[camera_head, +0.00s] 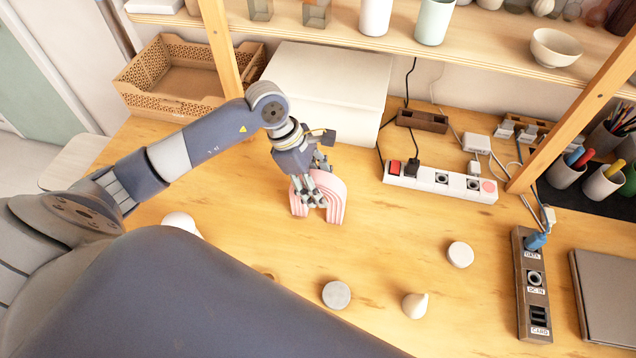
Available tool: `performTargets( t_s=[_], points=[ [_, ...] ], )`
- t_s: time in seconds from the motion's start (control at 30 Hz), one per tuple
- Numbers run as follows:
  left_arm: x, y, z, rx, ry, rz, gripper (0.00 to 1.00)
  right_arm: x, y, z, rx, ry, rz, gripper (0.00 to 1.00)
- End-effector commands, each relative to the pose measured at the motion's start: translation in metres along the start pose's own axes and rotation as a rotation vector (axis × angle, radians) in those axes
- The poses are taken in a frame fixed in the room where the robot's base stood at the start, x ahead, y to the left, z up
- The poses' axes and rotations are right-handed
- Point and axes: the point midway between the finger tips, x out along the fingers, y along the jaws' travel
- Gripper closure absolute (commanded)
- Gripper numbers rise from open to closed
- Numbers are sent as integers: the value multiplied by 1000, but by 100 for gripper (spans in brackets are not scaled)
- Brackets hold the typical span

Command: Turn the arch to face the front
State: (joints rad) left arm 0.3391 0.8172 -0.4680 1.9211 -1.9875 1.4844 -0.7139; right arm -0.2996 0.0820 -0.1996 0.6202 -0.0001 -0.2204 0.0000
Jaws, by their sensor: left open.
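A pink, ribbed arch (334,192) stands upright on the wooden table, near the middle of the head view. My left gripper (313,200) is at the arch, its fingers pointing down over the arch's left and front part. The fingers hide part of the arch, and I cannot tell whether they touch it. The left gripper is open. My right gripper does not show.
A power strip (440,183) with cables lies right of the arch. A white box (330,85) stands behind. A grey disc (336,295), a white disc (460,254) and a white cone (414,305) are in front. A shelf (480,45) hangs above the back.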

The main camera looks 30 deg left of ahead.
Motion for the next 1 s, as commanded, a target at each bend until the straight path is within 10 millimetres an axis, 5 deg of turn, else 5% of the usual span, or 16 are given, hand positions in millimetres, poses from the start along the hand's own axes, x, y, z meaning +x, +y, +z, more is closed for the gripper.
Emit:
performTargets(
  t_s=[0.23, 0.7, 1.0],
  points=[
    [-16, 1, 0, 2, 1, 3, 49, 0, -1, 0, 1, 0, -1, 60],
    [-107, 1, 0, 0, 2, 3, 49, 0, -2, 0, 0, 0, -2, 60],
    [-121, 0, 0, 0, 0, 1, 49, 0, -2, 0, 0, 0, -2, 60]
  ],
)
